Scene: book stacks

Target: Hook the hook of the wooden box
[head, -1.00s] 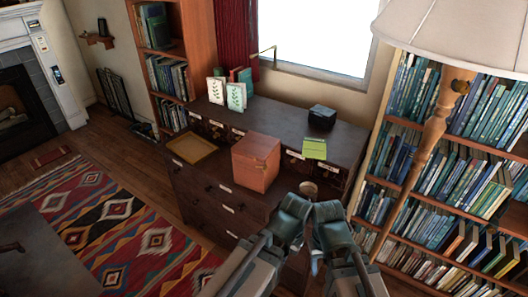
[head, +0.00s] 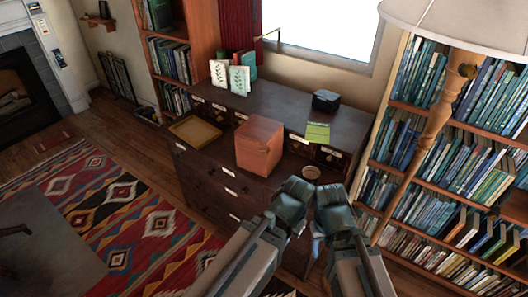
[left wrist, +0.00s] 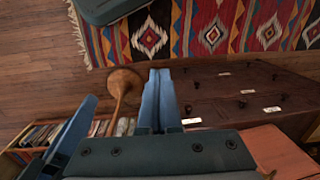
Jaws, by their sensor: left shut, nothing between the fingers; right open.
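The wooden box (head: 260,147) is reddish brown and stands upright on the dark dresser, near its front edge. Its near corner also shows in the left wrist view (left wrist: 285,152). I cannot make out its hook. My left gripper (left wrist: 158,98) is shut and empty, its blue fingers together, pointing down in front of the dresser. My right gripper (head: 322,228) is open and empty, close beside the left one. Both are in front of the dresser, to the right of the box, and apart from it. The right fingertips are largely hidden in the head view.
A lamp (head: 437,115) and bookshelf stand at right. A patterned rug (head: 140,215) lies at left.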

